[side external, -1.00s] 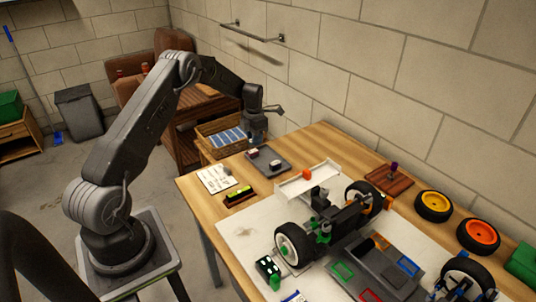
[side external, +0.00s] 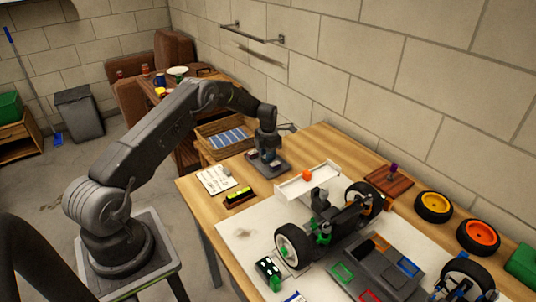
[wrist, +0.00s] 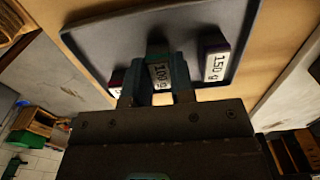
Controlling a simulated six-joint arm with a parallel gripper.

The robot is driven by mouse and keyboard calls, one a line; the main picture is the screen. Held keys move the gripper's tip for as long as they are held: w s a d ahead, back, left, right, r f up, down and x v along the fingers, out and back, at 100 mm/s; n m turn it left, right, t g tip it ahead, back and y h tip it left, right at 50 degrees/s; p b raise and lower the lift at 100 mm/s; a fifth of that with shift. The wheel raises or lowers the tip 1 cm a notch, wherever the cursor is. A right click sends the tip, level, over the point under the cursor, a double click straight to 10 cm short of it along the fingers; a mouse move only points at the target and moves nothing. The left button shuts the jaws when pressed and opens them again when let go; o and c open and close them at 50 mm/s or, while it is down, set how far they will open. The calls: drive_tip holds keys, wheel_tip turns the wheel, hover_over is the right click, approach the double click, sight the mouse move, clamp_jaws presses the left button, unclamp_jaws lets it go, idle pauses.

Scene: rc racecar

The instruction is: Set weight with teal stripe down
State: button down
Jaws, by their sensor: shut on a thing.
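My gripper (wrist: 160,82) is shut on a small dark weight (wrist: 160,72) with a white label that seems to read 100 g. In the side view my gripper (side external: 267,156) is low over the dark grey tray (side external: 286,168), and the held weight is mostly hidden there. In the wrist view the tray (wrist: 100,45) lies beneath the weight; I cannot tell whether they touch. A weight marked 150 g (wrist: 214,62) stands on the tray to the right. Another weight with a reddish edge (wrist: 117,82) is partly hidden at the left.
The car chassis (side external: 345,225) fills the table's middle.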

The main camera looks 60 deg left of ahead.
drive_tip(key=shift+f, duration=0.15)
drive_tip(key=c, duration=1)
unclamp_jaws()
